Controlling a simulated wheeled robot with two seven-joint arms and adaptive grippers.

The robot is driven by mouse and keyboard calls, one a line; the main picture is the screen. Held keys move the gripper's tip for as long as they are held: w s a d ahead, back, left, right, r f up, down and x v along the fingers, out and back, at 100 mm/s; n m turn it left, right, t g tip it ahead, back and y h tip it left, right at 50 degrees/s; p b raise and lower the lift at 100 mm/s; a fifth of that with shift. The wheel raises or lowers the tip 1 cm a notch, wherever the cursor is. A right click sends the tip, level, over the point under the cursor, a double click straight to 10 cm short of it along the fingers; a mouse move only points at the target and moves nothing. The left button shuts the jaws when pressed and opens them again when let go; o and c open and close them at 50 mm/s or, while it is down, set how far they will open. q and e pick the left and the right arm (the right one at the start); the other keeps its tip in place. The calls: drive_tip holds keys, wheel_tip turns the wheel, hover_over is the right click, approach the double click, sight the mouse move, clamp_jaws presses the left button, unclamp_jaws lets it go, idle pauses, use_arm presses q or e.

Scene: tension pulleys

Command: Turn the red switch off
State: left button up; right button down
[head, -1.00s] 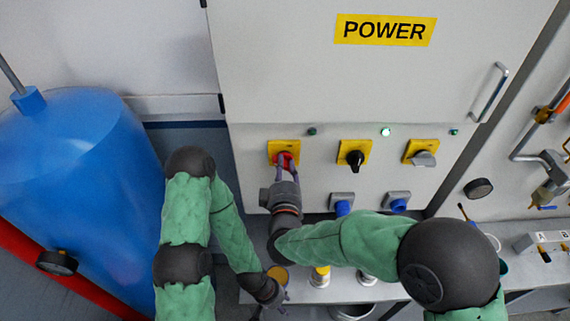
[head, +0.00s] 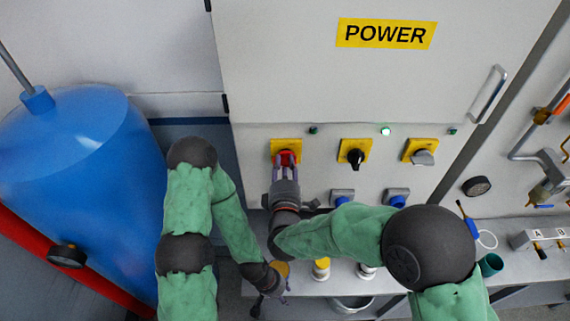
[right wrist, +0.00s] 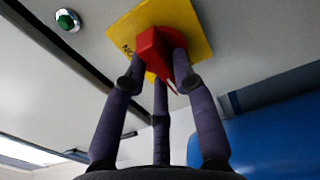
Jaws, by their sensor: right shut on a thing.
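The red switch (head: 286,154) sits on a yellow plate (head: 276,145) at the left of the white POWER cabinet's lower panel. My right gripper (head: 286,160) reaches up to it from below. In the right wrist view, the purple fingers of my right gripper (right wrist: 160,68) close around the red switch (right wrist: 151,50) and touch its sides. The red handle lies between the fingers, in front of its yellow plate (right wrist: 190,22). My left gripper (head: 270,297) hangs low beside the bench edge, away from the switch. Its fingers are small and partly hidden, so their opening is unclear.
A black switch (head: 355,157) and a grey switch (head: 422,157) sit to the right on the same panel. Blue connectors (head: 396,198) are below. A large blue tank (head: 80,170) stands at the left.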

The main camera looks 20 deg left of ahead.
idle(0.4)
drive_tip(key=c, duration=1)
unclamp_jaws()
drive_tip(key=shift+s, duration=0.1)
drive_tip(key=v, duration=1.1)
drive_tip(key=shift+s+d, duration=0.15)
drive_tip(key=shift+s, duration=0.2)
